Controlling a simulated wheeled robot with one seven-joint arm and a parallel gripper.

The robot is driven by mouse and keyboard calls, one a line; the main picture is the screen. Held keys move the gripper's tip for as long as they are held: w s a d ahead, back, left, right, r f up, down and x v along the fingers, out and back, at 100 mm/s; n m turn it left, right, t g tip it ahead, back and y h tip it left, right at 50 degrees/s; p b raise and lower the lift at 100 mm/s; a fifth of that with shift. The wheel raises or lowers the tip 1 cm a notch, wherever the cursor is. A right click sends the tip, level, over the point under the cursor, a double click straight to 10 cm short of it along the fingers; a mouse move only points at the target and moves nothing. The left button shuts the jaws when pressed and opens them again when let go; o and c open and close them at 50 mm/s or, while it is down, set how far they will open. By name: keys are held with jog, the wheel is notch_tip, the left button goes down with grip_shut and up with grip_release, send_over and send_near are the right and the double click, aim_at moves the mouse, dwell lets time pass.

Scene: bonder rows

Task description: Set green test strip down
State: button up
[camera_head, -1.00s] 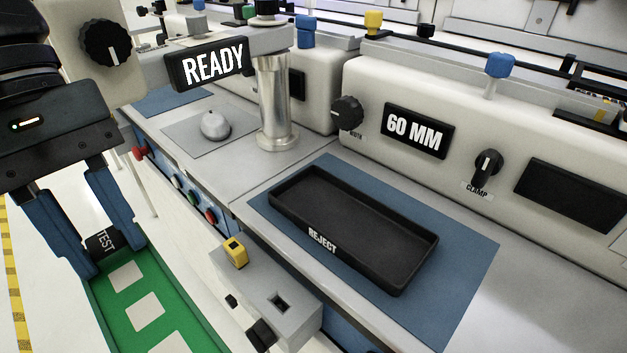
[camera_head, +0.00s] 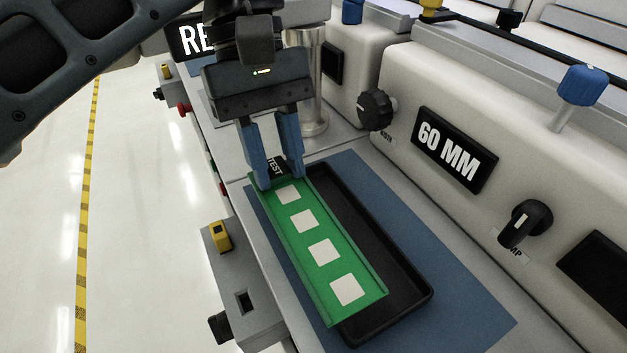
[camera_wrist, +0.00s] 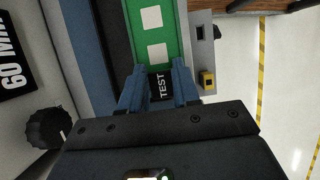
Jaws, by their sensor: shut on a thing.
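The green test strip (camera_head: 314,238) carries several pale squares and a black end marked TEST. My gripper (camera_head: 275,178) is shut on that black end, with a blue finger on each side. The strip extends from the fingers over the left part of the black reject tray (camera_head: 412,270), covering its left wall and its label. I cannot tell whether the strip touches the tray. In the wrist view the strip (camera_wrist: 153,38) points away from my gripper (camera_wrist: 160,88), with the dark tray (camera_wrist: 115,30) beside it.
The tray lies on a blue mat (camera_head: 470,305) on the bench. A machine with a 60 MM display (camera_head: 449,150) and a black knob (camera_head: 524,224) stands to the right. A grey block with a yellow part (camera_head: 220,237) juts out at the left. The floor at left is clear.

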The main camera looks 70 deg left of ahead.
jog(key=w+f, duration=0.1)
jog(key=w+a, duration=0.1)
jog(key=w+f, duration=0.1)
jog(key=w, duration=0.1)
jog(key=shift+w+a+f, duration=0.1)
jog(key=shift+a+f, duration=0.2)
jog(key=shift+f, duration=2.05)
jog(key=o, duration=1)
jog(key=shift+o, duration=0.2)
jog(key=v, duration=0.7)
jog(key=shift+r, duration=0.3)
jog(key=shift+a, duration=0.1)
